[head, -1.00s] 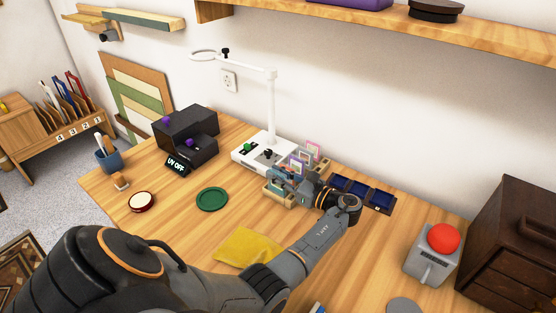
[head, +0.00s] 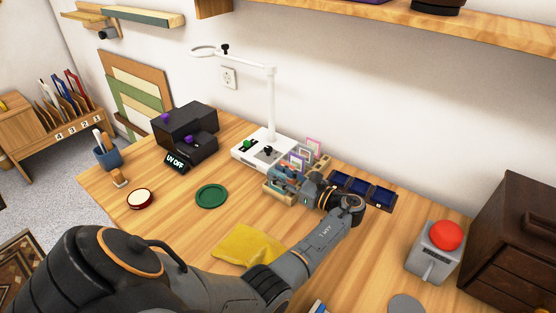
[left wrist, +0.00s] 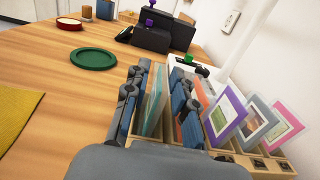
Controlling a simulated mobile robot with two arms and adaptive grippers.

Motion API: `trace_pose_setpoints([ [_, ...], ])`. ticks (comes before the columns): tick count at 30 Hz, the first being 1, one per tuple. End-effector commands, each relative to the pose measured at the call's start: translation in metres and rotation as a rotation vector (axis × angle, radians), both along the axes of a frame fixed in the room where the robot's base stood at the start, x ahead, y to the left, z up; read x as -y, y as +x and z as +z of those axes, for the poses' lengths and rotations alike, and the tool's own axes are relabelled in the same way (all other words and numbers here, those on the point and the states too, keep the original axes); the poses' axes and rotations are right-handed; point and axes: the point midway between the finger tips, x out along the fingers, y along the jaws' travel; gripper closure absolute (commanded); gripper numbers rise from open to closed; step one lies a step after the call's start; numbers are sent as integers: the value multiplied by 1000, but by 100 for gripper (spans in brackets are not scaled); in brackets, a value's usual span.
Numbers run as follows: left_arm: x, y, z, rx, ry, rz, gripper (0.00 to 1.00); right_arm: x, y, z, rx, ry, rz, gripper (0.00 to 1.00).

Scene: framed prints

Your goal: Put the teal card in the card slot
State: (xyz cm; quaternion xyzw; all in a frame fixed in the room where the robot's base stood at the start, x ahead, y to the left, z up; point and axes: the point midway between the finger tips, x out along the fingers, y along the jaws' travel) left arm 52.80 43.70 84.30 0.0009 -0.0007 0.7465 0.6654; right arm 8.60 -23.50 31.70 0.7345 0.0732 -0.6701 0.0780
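My left gripper (head: 284,179) is at a wooden card rack (head: 280,197) in front of the white lamp base. In the left wrist view, its two fingers (left wrist: 160,100) stand apart, one on each side of an upright, see-through teal card (left wrist: 154,100). A gap shows between the card and the right finger, so the gripper looks open around it. Several other cards stand to the right, including a purple-framed one (left wrist: 224,115) and a pink-framed one (left wrist: 284,124). I cannot make out an empty card slot. My right gripper is not in view.
A white lamp (head: 271,110) stands behind the rack. Dark blue trays (head: 361,188) lie right of it. A green plate (head: 211,195), yellow cloth (head: 246,245) and black UV box (head: 186,128) are to the left. A red-button box (head: 435,250) is at right.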

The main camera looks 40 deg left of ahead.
Motion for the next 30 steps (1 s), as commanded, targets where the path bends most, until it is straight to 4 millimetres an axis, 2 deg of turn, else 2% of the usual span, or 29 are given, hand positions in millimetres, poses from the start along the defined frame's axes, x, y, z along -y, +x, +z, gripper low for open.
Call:
trace_pose_setpoints([
  [9, 67, 8, -3, 0, -3, -3, 74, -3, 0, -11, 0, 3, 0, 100],
  [15, 99, 12, -2, 0, -2, -2, 74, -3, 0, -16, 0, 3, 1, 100],
  [21, 112, 13, 0, 1, -1, -2, 74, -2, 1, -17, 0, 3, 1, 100],
  [30, 112, 13, 0, 1, 0, -1, 74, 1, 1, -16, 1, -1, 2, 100],
])
